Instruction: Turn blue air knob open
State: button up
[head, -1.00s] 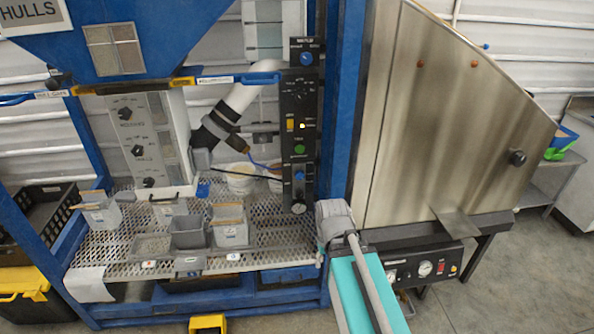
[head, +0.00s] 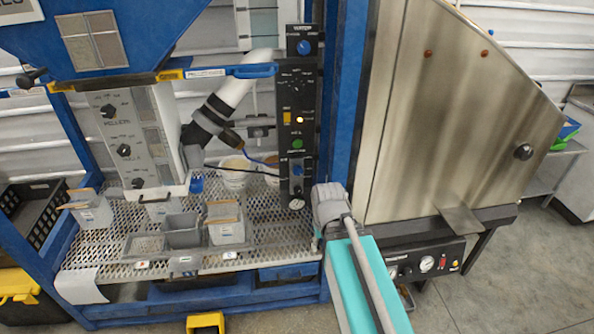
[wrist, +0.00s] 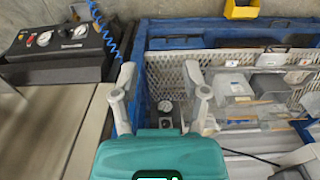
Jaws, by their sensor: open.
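The blue air knob (head: 297,171) is on the lower part of the black control panel (head: 296,85), just above a round gauge (head: 296,204). Another blue knob (head: 304,47) sits at the panel's top under the water label. My gripper (wrist: 160,72) is open and empty in the wrist view, its two pale fingers apart. The gauge (wrist: 165,106) shows between the fingers, beyond them. The air knob is not clear in the wrist view; my teal gripper body may hide it.
A blue frame post (head: 344,110) stands right of the panel, beside a steel cabinet (head: 450,130). A perforated shelf (head: 105,240) carries grey bins (head: 183,230). White buckets (head: 233,172) and a black cable lie left of the panel. A yellow bin (wrist: 241,9) is on the floor.

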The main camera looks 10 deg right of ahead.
jog(key=o, duration=0.4)
jog(key=shift+w+f, duration=0.25)
jog(key=shift+o, duration=0.3)
jog(key=w+d+f+m+t+h+b, duration=0.1)
jog(key=w+d+f+t+b, duration=0.1)
jog(key=w+f+b, duration=0.3)
jog(key=w+t+b, duration=0.1)
jog(key=w, duration=0.2)
jog(key=m+t+y+b, duration=0.1)
jog(key=t+b, duration=1.4)
jog(key=b, duration=0.6)
send_near(298, 172)
jog(key=shift+s+d, duration=0.1)
jog(key=shift+s, duration=1.05)
jog(key=shift+w, duration=0.15)
jog(key=w, duration=1.3)
jog(key=shift+w, duration=0.25)
jog(key=shift+c, duration=0.3)
